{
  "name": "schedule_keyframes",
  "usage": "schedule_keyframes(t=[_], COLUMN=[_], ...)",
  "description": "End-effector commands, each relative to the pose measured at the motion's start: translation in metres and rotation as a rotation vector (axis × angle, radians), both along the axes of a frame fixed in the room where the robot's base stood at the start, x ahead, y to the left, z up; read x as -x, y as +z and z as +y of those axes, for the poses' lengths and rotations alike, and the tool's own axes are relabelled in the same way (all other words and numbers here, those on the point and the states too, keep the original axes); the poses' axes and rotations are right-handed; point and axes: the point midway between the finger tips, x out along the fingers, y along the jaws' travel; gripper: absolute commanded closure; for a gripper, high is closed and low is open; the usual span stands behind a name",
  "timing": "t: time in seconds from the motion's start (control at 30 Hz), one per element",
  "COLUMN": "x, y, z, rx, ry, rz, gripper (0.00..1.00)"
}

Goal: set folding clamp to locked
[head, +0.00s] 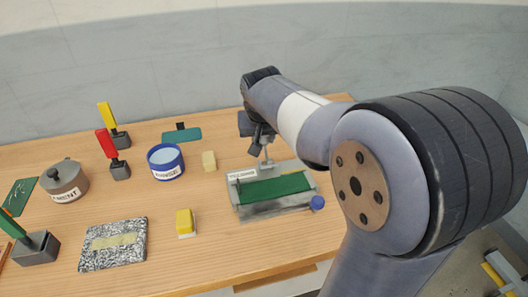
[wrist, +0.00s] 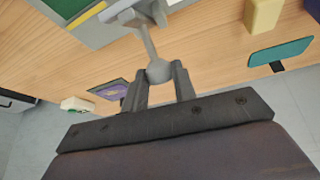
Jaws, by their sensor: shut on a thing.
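The folding clamp (head: 234,208) is a grey frame with a green bed and a white label, right of centre on the table in the head view. A grey lever rises from its back edge; in the wrist view the lever (wrist: 149,42) ends in a round knob (wrist: 158,71). My gripper (wrist: 158,82) has its two dark fingers on either side of this knob and is shut on it. In the head view my gripper (head: 262,143) is above the clamp's back edge, partly hidden by my arm. The label's text is too small to read fully.
A cream block (head: 209,161), a blue-rimmed pot (head: 166,161) and a yellow block (head: 185,222) lie left of the clamp. A blue knob (head: 317,203) is at its right corner. A speckled slab (head: 113,244), a grey lidded pot (head: 64,180) and upright-handled tools stand further left.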

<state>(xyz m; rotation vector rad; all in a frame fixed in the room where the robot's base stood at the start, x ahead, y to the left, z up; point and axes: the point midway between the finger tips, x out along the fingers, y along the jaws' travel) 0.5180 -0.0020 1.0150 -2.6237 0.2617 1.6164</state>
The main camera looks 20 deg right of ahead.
Motion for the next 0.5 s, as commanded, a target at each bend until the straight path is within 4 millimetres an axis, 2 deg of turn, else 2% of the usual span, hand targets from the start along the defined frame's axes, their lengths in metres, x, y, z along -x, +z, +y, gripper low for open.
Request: schedule_keyframes(t=[0.03,0.5], x=[0.002,0.023], y=[-0.006,-0.006], z=[0.000,0.001], rx=[-0.001,-0.002], ry=[0.001,0.001], rz=[-0.039,-0.332], gripper=[1.00,1.00])
